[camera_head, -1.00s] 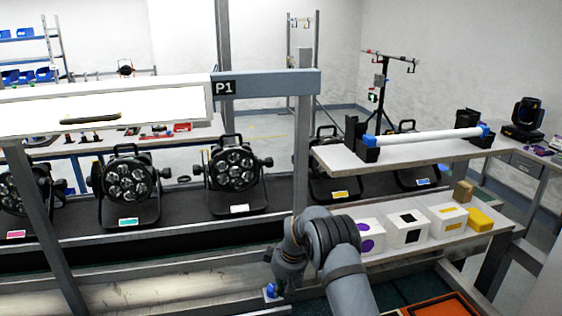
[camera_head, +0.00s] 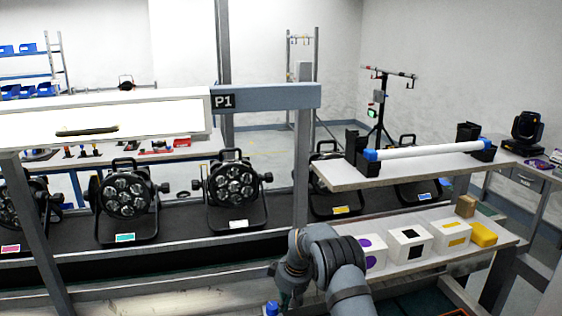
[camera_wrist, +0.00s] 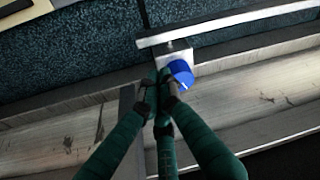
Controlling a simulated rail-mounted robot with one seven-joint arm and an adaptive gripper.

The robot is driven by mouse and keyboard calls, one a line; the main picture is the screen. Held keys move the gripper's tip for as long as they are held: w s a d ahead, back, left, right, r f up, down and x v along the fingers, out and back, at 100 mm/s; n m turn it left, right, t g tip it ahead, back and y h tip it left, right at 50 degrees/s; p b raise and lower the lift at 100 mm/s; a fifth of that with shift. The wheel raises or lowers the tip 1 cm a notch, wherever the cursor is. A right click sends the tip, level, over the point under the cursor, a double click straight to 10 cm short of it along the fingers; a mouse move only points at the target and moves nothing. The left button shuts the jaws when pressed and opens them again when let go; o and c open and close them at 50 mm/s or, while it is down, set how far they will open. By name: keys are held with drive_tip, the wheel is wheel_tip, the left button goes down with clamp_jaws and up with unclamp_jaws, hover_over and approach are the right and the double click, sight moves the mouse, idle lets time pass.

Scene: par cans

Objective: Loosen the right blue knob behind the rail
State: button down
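One blue knob (camera_wrist: 181,74) shows in the wrist view, on a pale metal bracket at a metal rail (camera_wrist: 220,23). It also shows at the bottom edge of the head view (camera_head: 271,308). My gripper (camera_wrist: 161,84) has its dark green fingers drawn together at the tips, just left of the knob. The right fingertip overlaps the knob's left edge in the picture. Whether it touches the knob, I cannot tell. Nothing shows between the fingertips. In the head view my gripper (camera_head: 285,301) is partly cut off, right of the knob.
Several par lamps (camera_head: 236,185) stand on a black shelf behind the rail. A post (camera_head: 302,150) rises behind my arm. White boxes (camera_head: 409,241) and a yellow block (camera_head: 482,234) sit on the shelf at right. A white tube (camera_head: 430,149) lies on holders above them.

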drive_tip(key=shift+s+d+b, duration=0.15)
drive_tip(key=shift+d+b, duration=0.15)
wheel_tip(320, 180, up, 6)
drive_tip(key=p, duration=0.3)
drive_tip(key=shift+p, duration=0.35)
drive_tip(key=shift+r, duration=0.1)
